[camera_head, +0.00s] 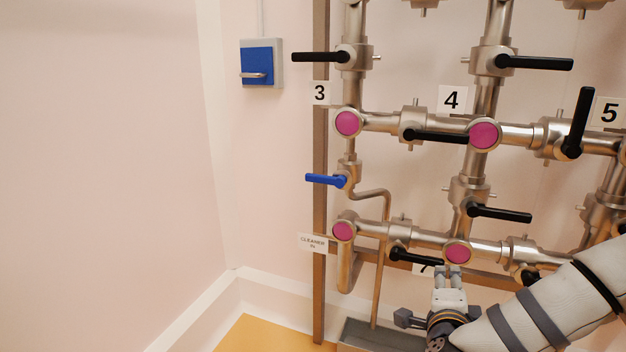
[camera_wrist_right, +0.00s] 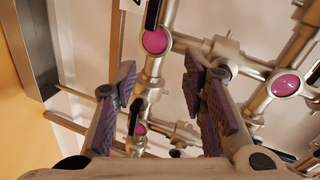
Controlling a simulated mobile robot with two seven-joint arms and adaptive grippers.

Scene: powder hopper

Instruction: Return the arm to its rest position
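My right arm (camera_head: 552,305) comes in from the lower right of the head view, in a pale padded sleeve with dark bands. My right gripper (camera_head: 450,272) points up, just below the lower pipe run and its pink-capped joint. In the right wrist view its purple-padded fingers (camera_wrist_right: 158,84) stand apart with nothing held between them. Pipes show behind the gap; I cannot tell whether a fingertip touches any. My left gripper is not in view.
Steel pipes with black-handled valves, such as a lower lever (camera_head: 417,257), fill the right side. A blue-handled valve (camera_head: 326,180) and a blue wall switch (camera_head: 256,64) are further left. A grey trough (camera_head: 368,338) lies below. The left side is clear.

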